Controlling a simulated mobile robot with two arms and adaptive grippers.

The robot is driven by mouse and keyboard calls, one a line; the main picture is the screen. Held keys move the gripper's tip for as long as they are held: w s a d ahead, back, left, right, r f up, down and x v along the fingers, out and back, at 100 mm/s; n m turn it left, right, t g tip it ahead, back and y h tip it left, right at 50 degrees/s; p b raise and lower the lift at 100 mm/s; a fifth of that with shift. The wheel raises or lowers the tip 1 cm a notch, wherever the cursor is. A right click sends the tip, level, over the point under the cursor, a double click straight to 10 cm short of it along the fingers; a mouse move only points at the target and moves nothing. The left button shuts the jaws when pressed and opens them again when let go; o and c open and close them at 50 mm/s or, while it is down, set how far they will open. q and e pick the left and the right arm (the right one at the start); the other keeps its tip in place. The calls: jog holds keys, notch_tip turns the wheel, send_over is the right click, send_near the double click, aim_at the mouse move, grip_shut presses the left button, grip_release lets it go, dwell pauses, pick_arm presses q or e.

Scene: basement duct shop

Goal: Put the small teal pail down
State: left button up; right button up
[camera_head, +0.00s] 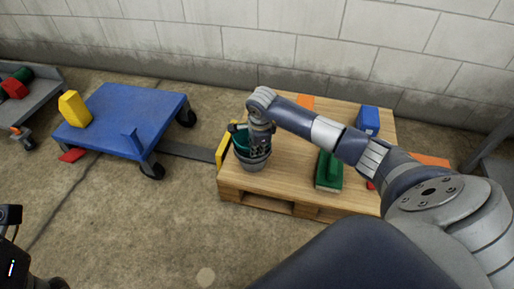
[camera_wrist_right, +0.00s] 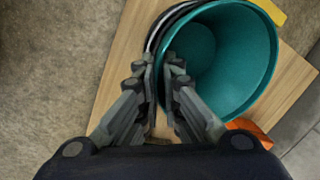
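The small teal pail (camera_wrist_right: 228,60) shows open-mouthed in the right wrist view, and part of it (camera_head: 240,136) shows in the head view at the left end of a low wooden platform. My right gripper (camera_wrist_right: 161,58) has its fingers close together at the pail's near rim, one on each side of the wall. A dark grey round body (camera_head: 254,161) with lighter bands shows just below the teal part; I cannot tell whether the pail sits inside it or touches the boards. Dark parts of my left arm show at the head view's lower left corner; its finger state is unclear.
The wooden platform (camera_head: 285,160) also holds a green block-like thing (camera_head: 328,170), a blue box (camera_head: 368,120) and a yellow piece (camera_head: 223,150) at its left edge. A blue cart (camera_head: 130,112) with a yellow object (camera_head: 73,108) stands to the left. Bare boards lie between pail and green thing.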

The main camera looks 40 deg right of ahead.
jog(key=o, duration=0.4)
